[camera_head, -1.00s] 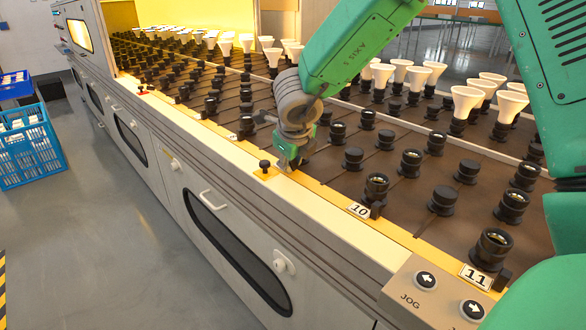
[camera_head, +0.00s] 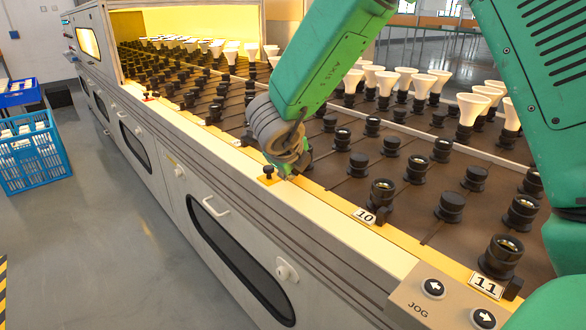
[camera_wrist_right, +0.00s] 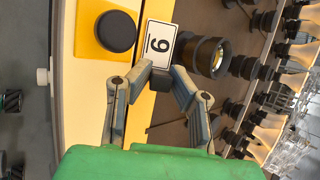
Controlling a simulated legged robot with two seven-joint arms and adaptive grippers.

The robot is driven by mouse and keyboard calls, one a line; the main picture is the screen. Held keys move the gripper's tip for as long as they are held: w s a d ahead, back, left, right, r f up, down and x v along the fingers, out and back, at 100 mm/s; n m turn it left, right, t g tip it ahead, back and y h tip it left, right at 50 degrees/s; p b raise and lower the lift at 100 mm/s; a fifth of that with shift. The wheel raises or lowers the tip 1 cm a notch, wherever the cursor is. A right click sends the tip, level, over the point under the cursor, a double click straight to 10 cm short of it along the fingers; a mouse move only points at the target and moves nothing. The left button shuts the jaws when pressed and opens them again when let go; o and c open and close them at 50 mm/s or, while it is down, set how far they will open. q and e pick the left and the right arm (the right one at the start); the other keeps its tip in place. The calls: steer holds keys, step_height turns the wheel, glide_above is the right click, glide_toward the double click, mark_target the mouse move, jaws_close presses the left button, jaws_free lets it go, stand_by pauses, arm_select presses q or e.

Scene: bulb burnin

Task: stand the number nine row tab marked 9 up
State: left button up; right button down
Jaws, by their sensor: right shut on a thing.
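The row tab marked 9 (camera_wrist_right: 160,43) is a white plate with a dark block (camera_wrist_right: 161,80) at its end, seen in the right wrist view just beyond my fingertips. My right gripper (camera_wrist_right: 161,74) has its two fingertips on either side of that dark block and is shut on it. In the head view my right gripper (camera_head: 290,168) is down at the yellow rail, and my wrist hides the tab and most of the fingers. I cannot tell how far the tab is tilted. My left gripper is not in view.
A black knob (camera_head: 268,172) on a yellow plate is close to the gripper; it also shows in the wrist view (camera_wrist_right: 116,31). A black socket (camera_wrist_right: 208,56) stands beside the tab. Tabs 10 (camera_head: 363,216) and 11 (camera_head: 486,285) lie along the rail (camera_head: 330,202), before the JOG panel (camera_head: 425,298).

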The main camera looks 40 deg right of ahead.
steer(key=c, duration=1.8)
jaws_free()
steer(key=shift+o, duration=0.2)
steer(key=v, duration=1.2)
steer(key=shift+f, duration=0.15)
